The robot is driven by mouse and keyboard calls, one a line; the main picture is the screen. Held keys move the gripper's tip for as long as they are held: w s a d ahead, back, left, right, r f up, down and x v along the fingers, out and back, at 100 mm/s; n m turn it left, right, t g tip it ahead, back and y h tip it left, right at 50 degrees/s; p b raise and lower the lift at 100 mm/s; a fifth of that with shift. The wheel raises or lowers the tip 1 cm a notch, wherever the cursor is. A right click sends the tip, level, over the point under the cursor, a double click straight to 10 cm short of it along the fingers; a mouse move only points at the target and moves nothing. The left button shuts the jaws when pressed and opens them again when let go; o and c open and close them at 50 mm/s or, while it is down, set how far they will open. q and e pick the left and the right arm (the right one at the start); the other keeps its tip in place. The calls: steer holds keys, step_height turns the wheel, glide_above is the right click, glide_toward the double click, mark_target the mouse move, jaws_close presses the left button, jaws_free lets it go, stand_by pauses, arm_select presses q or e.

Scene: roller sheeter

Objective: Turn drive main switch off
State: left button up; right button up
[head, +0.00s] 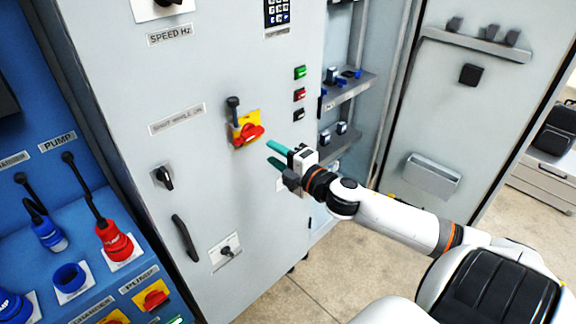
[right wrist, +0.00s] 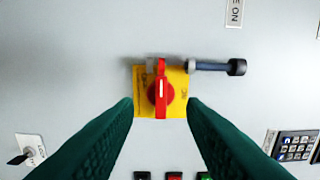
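The main switch is a red rotary handle (head: 249,134) on a yellow plate (head: 252,117), mounted on the grey cabinet door. In the right wrist view the red handle (right wrist: 161,90) stands lengthwise up the picture, with a white mark on it. A dark-ended pin or lever (head: 233,103) sits beside the plate; it also shows in the right wrist view (right wrist: 215,66). My right gripper (head: 268,152) is open and empty, to the right of the handle and apart from it in the head view. Its green fingers flank the handle in the wrist view. My left gripper is out of view.
The door also carries a black knob (head: 164,177), a long black door handle (head: 185,238), a keyed lock (head: 227,251) and small coloured buttons (head: 299,94). A blue panel (head: 90,205) with plugs stands at left. An open cabinet door (head: 455,110) is at right.

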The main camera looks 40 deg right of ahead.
steer(key=shift+s+d, duration=0.15)
steer(key=shift+s, duration=1.7)
steer(key=shift+f, duration=0.1)
